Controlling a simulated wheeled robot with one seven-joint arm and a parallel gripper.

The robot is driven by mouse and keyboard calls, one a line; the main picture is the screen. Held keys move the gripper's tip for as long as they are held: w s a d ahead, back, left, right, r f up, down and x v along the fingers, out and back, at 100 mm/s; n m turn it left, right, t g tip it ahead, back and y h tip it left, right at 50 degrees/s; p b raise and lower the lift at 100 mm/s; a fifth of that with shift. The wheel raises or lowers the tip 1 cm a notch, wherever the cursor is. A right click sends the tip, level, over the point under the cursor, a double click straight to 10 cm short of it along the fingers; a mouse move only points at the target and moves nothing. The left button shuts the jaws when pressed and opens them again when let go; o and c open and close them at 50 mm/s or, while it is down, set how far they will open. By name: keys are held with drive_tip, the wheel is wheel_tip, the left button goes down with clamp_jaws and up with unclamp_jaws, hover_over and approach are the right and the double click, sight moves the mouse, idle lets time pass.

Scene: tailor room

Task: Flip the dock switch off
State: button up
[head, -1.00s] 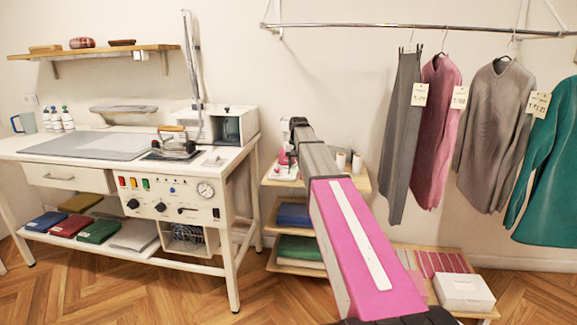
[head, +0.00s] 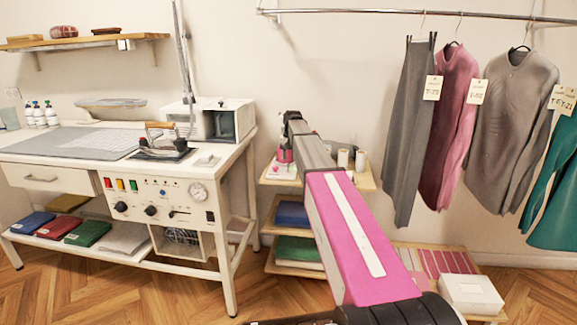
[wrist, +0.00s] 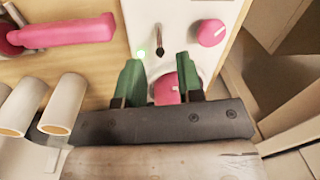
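In the wrist view a white panel carries a small black toggle (wrist: 158,38), which looks like the dock switch, with a lit green lamp (wrist: 141,53) beside it. A round pink knob (wrist: 212,32) is to its right and another pink knob (wrist: 166,88) is below it. My gripper (wrist: 161,72) is open, its two green fingers spread below the toggle. The lower knob shows between the fingers; I cannot tell if they touch it. The toggle is clear of the fingers. In the head view my arm hides most of this spot.
White cylinders (wrist: 64,104) stand close left of my gripper, with a pink bar (wrist: 65,33) above them. In the head view, a white workbench (head: 222,180) with control panel and iron (head: 163,139) stands left. Garments (head: 450,120) hang right. A white box (head: 470,293) is low right.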

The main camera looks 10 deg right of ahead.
drive_tip(key=shift+a+f, duration=0.15)
drive_tip(key=shift+f, duration=1.9)
clamp_jaws()
